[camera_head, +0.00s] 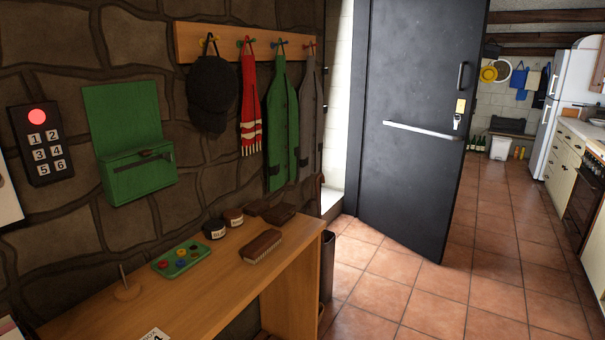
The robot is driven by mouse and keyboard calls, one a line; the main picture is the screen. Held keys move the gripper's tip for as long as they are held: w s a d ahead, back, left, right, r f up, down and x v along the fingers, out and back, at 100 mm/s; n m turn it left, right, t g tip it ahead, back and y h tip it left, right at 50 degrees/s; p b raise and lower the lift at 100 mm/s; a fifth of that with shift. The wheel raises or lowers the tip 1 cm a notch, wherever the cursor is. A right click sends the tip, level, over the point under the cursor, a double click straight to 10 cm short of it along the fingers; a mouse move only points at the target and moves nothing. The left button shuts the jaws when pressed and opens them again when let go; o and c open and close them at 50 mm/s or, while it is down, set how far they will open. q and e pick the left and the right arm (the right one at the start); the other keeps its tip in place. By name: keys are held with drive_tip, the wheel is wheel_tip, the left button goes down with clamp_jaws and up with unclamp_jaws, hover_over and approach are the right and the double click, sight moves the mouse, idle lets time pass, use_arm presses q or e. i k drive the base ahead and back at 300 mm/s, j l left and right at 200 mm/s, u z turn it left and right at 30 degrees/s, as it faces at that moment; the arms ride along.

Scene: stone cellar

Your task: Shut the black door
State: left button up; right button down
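The black door (415,95) stands open in the head view, right of centre, swung out over the tiled floor. It has a long pale horizontal bar (420,130) across it. A dark upright handle (461,76) sits near its right edge, above a lock plate with a yellow tag and a hanging key (458,112). Part of the white door frame (338,95) shows at its left edge. Neither of my grippers is in view, so their states are hidden.
A wooden table (205,290) with brushes, tins and a green tray stands at the lower left. Coats hang from a peg rail (225,42) on the stone wall. Tiled floor (410,300) before the door is clear. Kitchen cabinets (565,150) and a fridge (565,85) stand at right.

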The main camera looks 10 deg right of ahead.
sight(426, 59)
drive_tip(key=i+l+z, duration=1.25)
drive_tip(key=i+z, duration=0.45)
drive_tip(key=i, duration=1.7)
drive_tip(key=i+u, duration=0.2)
drive_tip(key=i, duration=0.2)
drive_tip(key=i+l+u, duration=0.15)
drive_tip(key=i, duration=0.3)
drive_tip(key=i+l+u, duration=0.2)
drive_tip(key=i, duration=0.2)
drive_tip(key=i+l+u, duration=0.15)
drive_tip(key=i, duration=0.25)
drive_tip(key=i+l+u, duration=0.25)
drive_tip(key=u, duration=0.15)
drive_tip(key=i+l+u, duration=0.5)
drive_tip(key=l+u, duration=0.25)
drive_tip(key=i+l+u, duration=0.2)
drive_tip(key=l+u, duration=0.55)
drive_tip(key=i+l, duration=0.05)
drive_tip(key=l, duration=0.05)
